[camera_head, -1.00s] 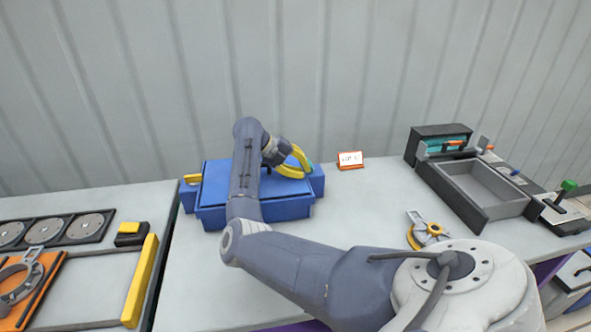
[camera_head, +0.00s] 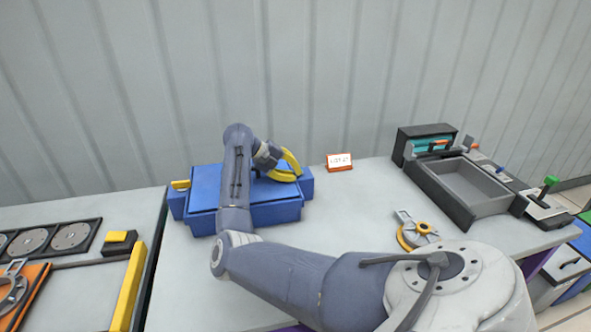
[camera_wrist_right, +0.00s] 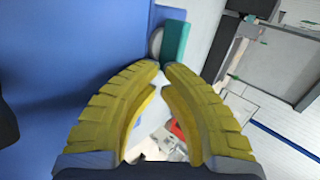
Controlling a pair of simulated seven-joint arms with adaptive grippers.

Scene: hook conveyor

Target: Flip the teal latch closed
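The blue box (camera_head: 206,186) with a flat lid stands on the table, partly hidden behind my right arm. The teal latch (camera_wrist_right: 175,42) shows in the right wrist view, at the box's edge, just beyond my fingertips and beside a round grey part. In the head view I cannot make out the latch behind the yellow fingers. My right gripper (camera_head: 296,167) is at the right end of the box; its fingertips (camera_wrist_right: 162,66) are together with nothing visible between them. I cannot tell whether they touch the latch. My left gripper is not in view.
A small orange-framed sign (camera_head: 339,162) stands right of the box. An open grey drawer unit (camera_head: 470,187) is farther right. A yellow and grey tool (camera_head: 417,231) lies on the table. A yellow bar (camera_head: 128,287) is at left. The table between box and drawer is mostly clear.

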